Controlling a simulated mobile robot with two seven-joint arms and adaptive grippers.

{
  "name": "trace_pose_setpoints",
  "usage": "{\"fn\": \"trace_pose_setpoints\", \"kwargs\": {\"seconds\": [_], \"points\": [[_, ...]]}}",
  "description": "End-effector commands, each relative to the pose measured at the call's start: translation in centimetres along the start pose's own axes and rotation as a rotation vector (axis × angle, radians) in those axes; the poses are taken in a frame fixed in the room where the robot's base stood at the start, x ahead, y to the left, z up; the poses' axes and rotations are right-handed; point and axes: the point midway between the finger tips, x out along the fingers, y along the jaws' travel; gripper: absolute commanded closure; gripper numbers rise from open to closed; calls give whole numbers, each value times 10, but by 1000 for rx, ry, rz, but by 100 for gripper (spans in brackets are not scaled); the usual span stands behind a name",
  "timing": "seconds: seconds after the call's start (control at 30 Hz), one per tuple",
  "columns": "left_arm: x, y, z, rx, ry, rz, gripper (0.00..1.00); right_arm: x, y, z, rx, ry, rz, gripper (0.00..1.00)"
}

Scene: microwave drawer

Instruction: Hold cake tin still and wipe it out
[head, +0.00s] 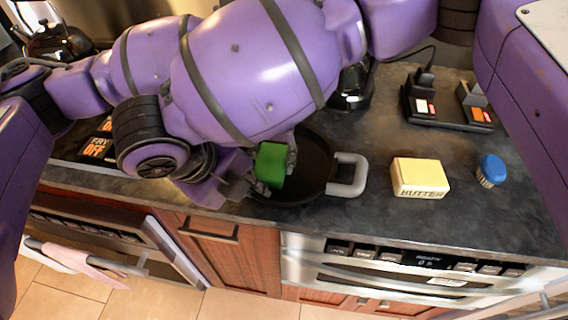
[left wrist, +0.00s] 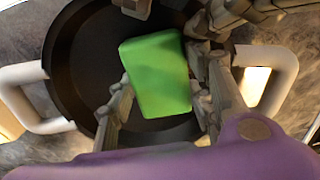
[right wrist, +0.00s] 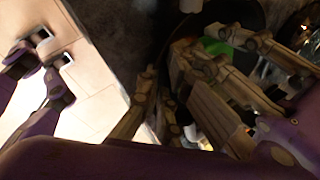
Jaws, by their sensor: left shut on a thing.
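The cake tin (head: 318,165) is a dark round pan with pale loop handles, resting on the counter. Its right handle (head: 349,175) is clear in the head view; both handles show in the left wrist view. A green sponge (head: 271,166) is inside the tin. My left gripper (head: 274,173) is shut on the sponge, with a finger on each side of it, and this also shows in the left wrist view (left wrist: 160,100). My right gripper (right wrist: 170,100) shows in its wrist view near the tin, crowded with other finger links; its grip is unclear. My purple arm hides the tin's far side.
A butter block (head: 420,177) and a blue-capped brush (head: 490,170) stand on the counter right of the tin. A black switch box (head: 447,112) is behind them. An oven (head: 400,268) is below the counter edge. The counter's right side has free room.

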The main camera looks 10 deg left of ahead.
Motion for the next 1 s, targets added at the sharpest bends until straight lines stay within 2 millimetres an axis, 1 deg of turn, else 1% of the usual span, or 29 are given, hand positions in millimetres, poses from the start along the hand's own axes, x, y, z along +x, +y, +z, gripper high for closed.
{"fn": "trace_pose_setpoints", "kwargs": {"seconds": [0.03, 0.13, 0.23, 0.37, 0.63, 1.0], "points": [[5, 5, 7, 5, -17, -2, 100, 4, -5, -1, 6, 9, -10, 100], [4, 10, 8, 7, -19, 1, 100, 4, -5, -1, 4, 7, -11, 100], [4, 10, 8, 6, -19, 2, 100, 4, -4, 0, 3, 4, -11, 100], [3, 5, 7, 4, -18, 4, 100, 4, -4, 1, 2, 2, -11, 100], [2, -14, 4, 3, -18, -2, 100, 4, -5, 0, 4, 5, -12, 100], [1, -18, 3, 4, -17, -6, 100, 4, -5, -2, 7, 10, -10, 100]]}}
